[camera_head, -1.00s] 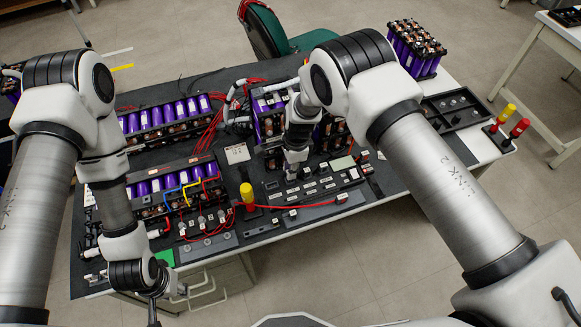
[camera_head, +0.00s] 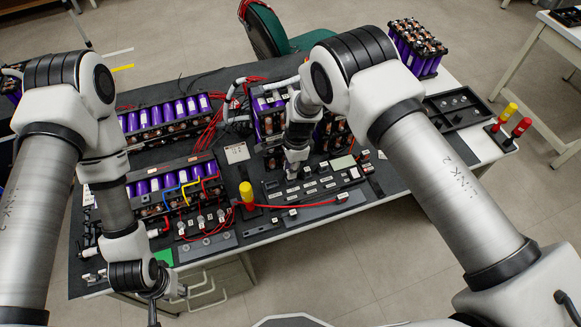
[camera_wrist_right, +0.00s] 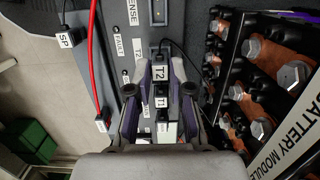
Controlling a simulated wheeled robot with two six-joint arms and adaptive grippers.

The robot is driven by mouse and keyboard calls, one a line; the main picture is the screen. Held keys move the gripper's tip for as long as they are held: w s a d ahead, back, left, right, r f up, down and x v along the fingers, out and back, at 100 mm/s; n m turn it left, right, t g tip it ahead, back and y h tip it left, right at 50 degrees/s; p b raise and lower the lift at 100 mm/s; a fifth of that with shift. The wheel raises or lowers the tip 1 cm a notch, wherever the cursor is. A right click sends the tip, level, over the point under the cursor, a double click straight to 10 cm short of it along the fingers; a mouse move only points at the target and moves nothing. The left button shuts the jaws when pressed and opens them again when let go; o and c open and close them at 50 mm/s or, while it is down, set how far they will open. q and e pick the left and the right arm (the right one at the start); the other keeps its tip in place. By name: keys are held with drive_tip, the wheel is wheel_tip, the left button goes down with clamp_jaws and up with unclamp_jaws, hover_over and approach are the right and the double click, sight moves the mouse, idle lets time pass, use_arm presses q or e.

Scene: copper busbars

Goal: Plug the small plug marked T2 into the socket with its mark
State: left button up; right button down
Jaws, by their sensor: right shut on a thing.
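In the right wrist view, my right gripper (camera_wrist_right: 162,76) is shut on the small black plug marked T2 (camera_wrist_right: 160,71), which has a white label and a thin black cable arching to the right. A second label, T1 (camera_wrist_right: 161,100), shows just below it between the fingers. A printed T2 mark (camera_wrist_right: 138,49) is on the grey panel (camera_wrist_right: 115,20) beside the held plug. The plug and fingers hide the panel under them, so I cannot tell if the plug is seated. In the head view my right gripper (camera_head: 292,170) is low over the panel. My left gripper (camera_head: 160,292) hangs at the table's front left; its jaws are unclear.
A plug marked SP (camera_wrist_right: 67,38) and a red cable (camera_wrist_right: 94,60) lie left of the gripper. A battery module (camera_wrist_right: 270,90) with copper busbars and bolts stands close on the right. A yellow-topped post (camera_head: 247,195) stands on the table left of the panel.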

drive_tip(key=shift+f+b, duration=0.7)
drive_tip(key=shift+f, duration=0.1)
drive_tip(key=shift+f+b, duration=0.15)
drive_tip(key=shift+b, duration=0.15)
drive_tip(key=c, duration=1)
unclamp_jaws()
drive_tip(key=shift+o, duration=0.2)
wheel_tip(320, 180, up, 6)
drive_tip(key=p, duration=0.4)
